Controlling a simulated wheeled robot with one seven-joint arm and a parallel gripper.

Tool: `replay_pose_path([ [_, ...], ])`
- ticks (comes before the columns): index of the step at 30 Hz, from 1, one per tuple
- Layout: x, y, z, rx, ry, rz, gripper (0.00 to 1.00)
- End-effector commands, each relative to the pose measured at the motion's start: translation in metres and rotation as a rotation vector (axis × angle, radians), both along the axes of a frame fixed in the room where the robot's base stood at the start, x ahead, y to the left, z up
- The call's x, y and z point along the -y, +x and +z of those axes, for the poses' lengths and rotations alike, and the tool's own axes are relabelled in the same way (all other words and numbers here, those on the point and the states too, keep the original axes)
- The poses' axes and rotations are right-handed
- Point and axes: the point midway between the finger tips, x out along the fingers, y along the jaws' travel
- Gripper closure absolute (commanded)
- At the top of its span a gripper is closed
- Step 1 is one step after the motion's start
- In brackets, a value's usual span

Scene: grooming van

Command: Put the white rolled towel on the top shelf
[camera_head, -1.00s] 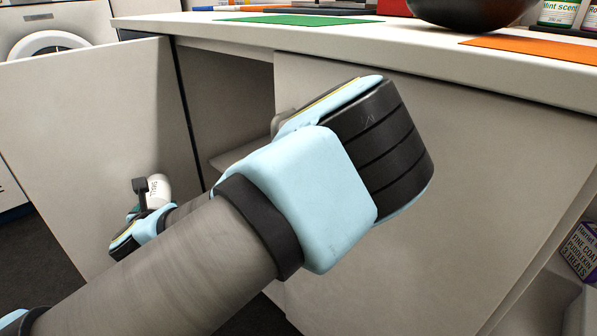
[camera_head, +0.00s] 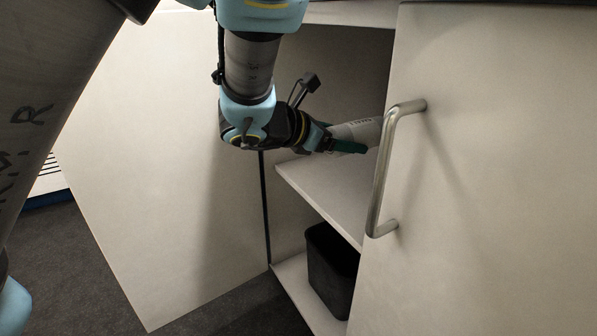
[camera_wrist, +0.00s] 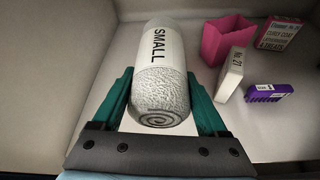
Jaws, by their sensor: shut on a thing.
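The white rolled towel (camera_wrist: 157,60), with a band marked SMALL and a spiral end, lies between the green fingers of my gripper (camera_wrist: 158,115) in the wrist view. My gripper is shut on it. In the head view, my gripper (camera_head: 340,146) reaches into the open cabinet, and part of the towel (camera_head: 357,130) shows beyond the fingers. Its far end is hidden behind the right door. The towel is at the upper shelf (camera_head: 325,187); I cannot tell whether it touches the shelf or is held just above it.
A pink bag (camera_wrist: 226,40), a white box (camera_wrist: 230,76), a purple box (camera_wrist: 268,91) and a treats box (camera_wrist: 279,35) stand right of the towel. A black bin (camera_head: 332,265) is below. The left door (camera_head: 150,170) is open; the right door's handle (camera_head: 382,170) stands close.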

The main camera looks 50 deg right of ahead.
Motion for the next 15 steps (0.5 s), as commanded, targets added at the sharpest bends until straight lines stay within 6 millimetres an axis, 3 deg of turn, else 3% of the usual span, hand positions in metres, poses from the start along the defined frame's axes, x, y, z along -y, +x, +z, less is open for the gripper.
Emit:
replay_pose_path([
  [10, 0.000, 0.001, -0.057, 0.001, 0.004, 0.003, 0.84],
  [15, 0.000, 0.001, -0.071, 0.000, 0.003, 0.004, 0.84],
])
